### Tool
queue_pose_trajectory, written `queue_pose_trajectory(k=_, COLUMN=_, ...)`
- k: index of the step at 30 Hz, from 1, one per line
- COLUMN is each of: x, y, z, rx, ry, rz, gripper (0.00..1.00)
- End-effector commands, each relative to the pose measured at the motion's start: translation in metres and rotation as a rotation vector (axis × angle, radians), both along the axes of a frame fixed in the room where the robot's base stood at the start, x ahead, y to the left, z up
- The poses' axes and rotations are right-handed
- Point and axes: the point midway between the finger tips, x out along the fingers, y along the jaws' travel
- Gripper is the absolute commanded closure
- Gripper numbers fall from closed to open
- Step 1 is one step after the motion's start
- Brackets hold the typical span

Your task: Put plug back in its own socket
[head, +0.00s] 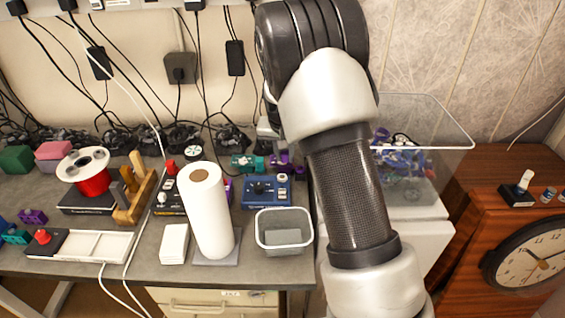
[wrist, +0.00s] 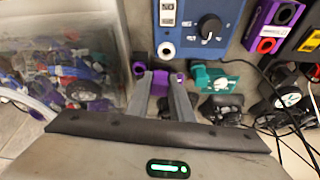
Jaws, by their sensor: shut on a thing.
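My gripper (wrist: 165,80) points down at the bench's back edge in the wrist view. Its two grey fingers are shut on a small purple piece (wrist: 160,84), mostly hidden between them. I cannot tell whether this piece is the plug. A blue box (wrist: 205,25) with a black knob and pale round sockets lies just beyond the fingertips; in the head view it (head: 267,190) sits on the bench. A purple block (wrist: 268,22) with a red-ringed opening is farther right in the wrist view. In the head view my arm hides the gripper.
A teal piece (wrist: 215,78) and black cables (wrist: 262,88) lie right of the fingers in the wrist view. A clear bin of parts (wrist: 62,75) stands left. In the head view, a paper roll (head: 207,215) and a grey tub (head: 284,232) stand on the bench.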

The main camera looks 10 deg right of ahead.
Motion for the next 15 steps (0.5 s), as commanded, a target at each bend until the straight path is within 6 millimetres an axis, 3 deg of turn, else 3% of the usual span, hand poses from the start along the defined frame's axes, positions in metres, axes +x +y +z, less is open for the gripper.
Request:
queue_pose_trajectory(k=9, x=0.032, y=-0.039, z=-0.001, rx=-0.009, ry=0.000, rz=-0.711, gripper=0.99)
queue_pose_trajectory(k=15, x=0.040, y=-0.052, z=0.004, rx=-0.004, ry=0.000, rz=-1.171, gripper=0.99)
